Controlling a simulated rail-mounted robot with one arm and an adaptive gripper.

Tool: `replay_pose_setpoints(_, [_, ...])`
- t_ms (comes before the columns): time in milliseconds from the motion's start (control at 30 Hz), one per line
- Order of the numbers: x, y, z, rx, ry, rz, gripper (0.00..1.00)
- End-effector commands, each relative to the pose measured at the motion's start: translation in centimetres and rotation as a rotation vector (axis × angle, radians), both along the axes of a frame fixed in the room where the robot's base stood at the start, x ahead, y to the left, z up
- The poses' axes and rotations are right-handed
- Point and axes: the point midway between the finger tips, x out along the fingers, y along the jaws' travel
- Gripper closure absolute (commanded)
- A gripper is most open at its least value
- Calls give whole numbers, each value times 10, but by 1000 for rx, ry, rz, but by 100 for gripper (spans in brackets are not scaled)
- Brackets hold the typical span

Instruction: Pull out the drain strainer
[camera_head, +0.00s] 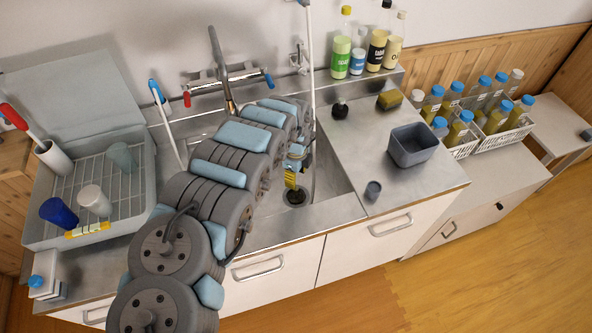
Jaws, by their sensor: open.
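The drain strainer (296,198) is a small dark round piece in the bottom of the steel sink basin (328,178), near its front wall. My gripper (292,184) points down into the basin, just above the strainer in the picture. Its jaws are open. I cannot tell whether the fingertips touch the strainer, as the view is small and from above. My arm covers the left part of the sink.
A faucet (219,75) stands behind the sink. A tall white rod (309,70) rises close to the gripper's right. A dish rack (100,170) is at left.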

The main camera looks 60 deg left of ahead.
Motion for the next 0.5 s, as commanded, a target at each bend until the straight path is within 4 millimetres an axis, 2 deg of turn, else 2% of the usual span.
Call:
replay_pose_setpoints(33, [1, -1, -8, -1, -2, -1, 46])
replay_pose_setpoints(500, [2, 1, -55, 4, -5, 0, 46])
